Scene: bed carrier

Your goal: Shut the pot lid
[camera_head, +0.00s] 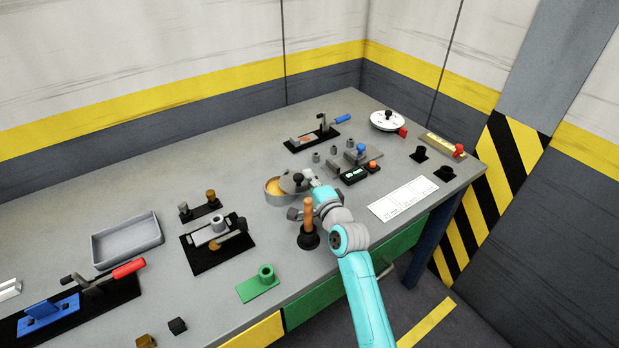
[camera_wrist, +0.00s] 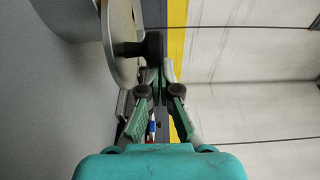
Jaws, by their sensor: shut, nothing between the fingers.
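The pot (camera_head: 270,194) is a low round metal pot on the bench, with orange contents showing at its left side. Its grey lid (camera_head: 289,184) sits tilted over the right part, so the pot is partly open. The lid has a black knob (camera_head: 298,177). In the wrist view the lid (camera_wrist: 121,40) is a large grey disc at upper left, and the dark knob (camera_wrist: 151,46) sticks out to the right. My gripper (camera_head: 309,176) is at the right of the lid. In the wrist view its fingertips (camera_wrist: 159,68) are together and empty beside the knob; I cannot tell whether they touch it.
A wooden-handled plunger-like tool (camera_head: 309,222) stands close in front of the pot, near my arm. Black fixtures (camera_head: 218,244) lie to the left, and a grey tray (camera_head: 127,241) is farther left. A small dark device (camera_head: 355,175) and a white label sheet (camera_head: 403,198) lie to the right.

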